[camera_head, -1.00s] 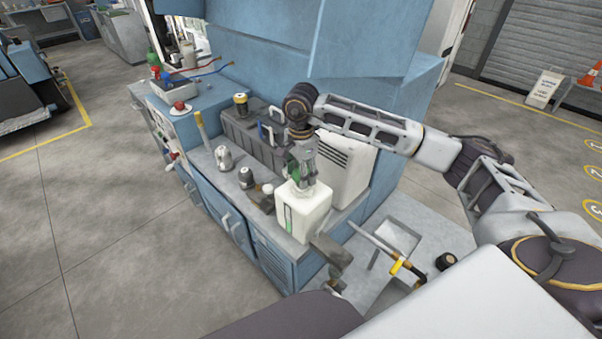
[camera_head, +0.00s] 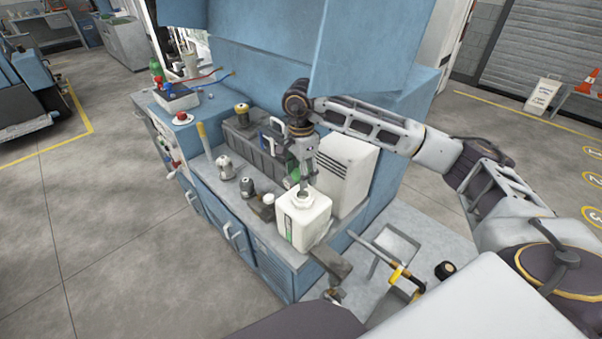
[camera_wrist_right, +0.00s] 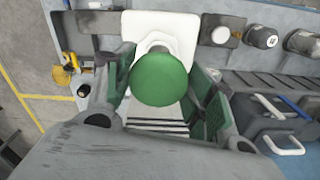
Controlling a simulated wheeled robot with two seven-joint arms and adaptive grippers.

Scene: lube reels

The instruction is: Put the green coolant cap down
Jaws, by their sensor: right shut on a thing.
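The green coolant cap (camera_wrist_right: 160,78) is between the green-padded fingers of my right gripper (camera_wrist_right: 168,88) in the right wrist view. In the head view my right gripper (camera_head: 302,180) points down just above and behind the mouth of a white jug (camera_head: 304,222). The jug stands upright near the bench's front end, its neck uncovered. The cap is mostly hidden by the fingers in the head view, with only a little green showing. My left gripper is not in view.
A white finned box (camera_head: 345,170) stands right of the jug and a dark toolbox (camera_head: 250,145) behind it. Several small bottles and caps, including a grey one (camera_head: 247,188), stand left of the jug. A blue upper cabinet (camera_head: 370,50) overhangs close to my right arm.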

